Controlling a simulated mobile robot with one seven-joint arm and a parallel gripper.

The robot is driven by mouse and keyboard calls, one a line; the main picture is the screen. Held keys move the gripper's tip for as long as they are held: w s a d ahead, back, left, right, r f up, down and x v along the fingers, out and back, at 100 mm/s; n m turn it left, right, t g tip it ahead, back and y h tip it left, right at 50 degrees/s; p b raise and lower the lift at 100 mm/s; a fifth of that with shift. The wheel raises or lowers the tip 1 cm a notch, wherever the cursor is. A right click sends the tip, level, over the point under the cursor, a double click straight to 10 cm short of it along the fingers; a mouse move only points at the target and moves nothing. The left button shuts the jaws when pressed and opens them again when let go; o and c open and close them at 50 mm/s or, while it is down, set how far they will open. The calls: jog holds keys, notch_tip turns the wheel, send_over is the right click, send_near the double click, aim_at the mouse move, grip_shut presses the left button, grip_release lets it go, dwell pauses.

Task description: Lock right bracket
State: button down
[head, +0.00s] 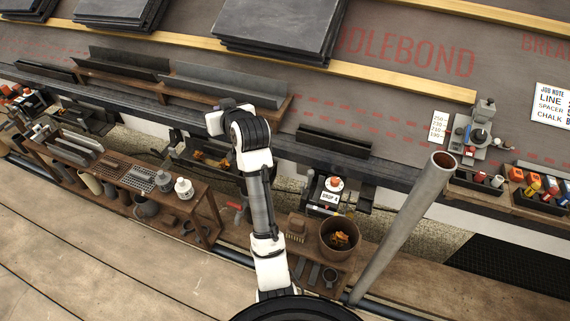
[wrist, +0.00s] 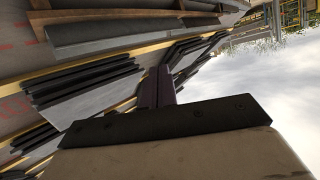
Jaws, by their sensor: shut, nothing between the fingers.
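My arm rises from the bottom middle of the head view and bends left at its top. My gripper is not clearly visible there, as the white wrist links cover it. In the wrist view my gripper's dark fingers (wrist: 158,88) are together, with nothing visible between them. I cannot tell for sure which part is the right bracket. A grey metal fixture (head: 480,130) with an upright knob stands on the roof at the right of the head view, well apart from my arm. A black unit with a red knob (head: 334,184) sits at the eave, just right of my arm.
Dark slate stacks (head: 280,28) lie on yellow battens up the roof. A grey metal pipe (head: 408,222) leans upward right of my arm. A wooden bench (head: 125,178) with pots stands at the left. A brown bucket (head: 340,238) is low right. Trays of coloured items (head: 538,190) lie far right.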

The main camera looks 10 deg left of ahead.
jog(key=w+d+f+m+g+h+p, duration=0.15)
jog(key=d+f, duration=0.25)
jog(key=d, duration=0.4)
jog(key=d+f+m+g+h+p, duration=0.1)
jog(key=d+f+m+h+p, duration=0.2)
jog(key=d, duration=0.6)
jog(key=m+g+p, duration=0.3)
jog(key=m+p, duration=0.1)
send_near(303, 188)
jog(key=s+d+r, duration=0.1)
jog(key=s+d, duration=0.1)
jog(key=d, duration=0.5)
jog(key=shift+n+y, duration=0.25)
jog(key=shift+y, duration=0.1)
jog(key=x, duration=0.9)
jog(key=shift+w+a+f, duration=0.1)
jog(key=shift+w+a, duration=0.05)
jog(key=shift+w, duration=0.35)
jog(key=a, duration=0.2)
jog(key=shift+w+a, duration=0.25)
jog(key=shift+w, duration=0.05)
jog(key=shift+w+a+p, duration=0.15)
jog(key=shift+a+p, duration=0.2)
jog(key=shift+a, duration=0.3)
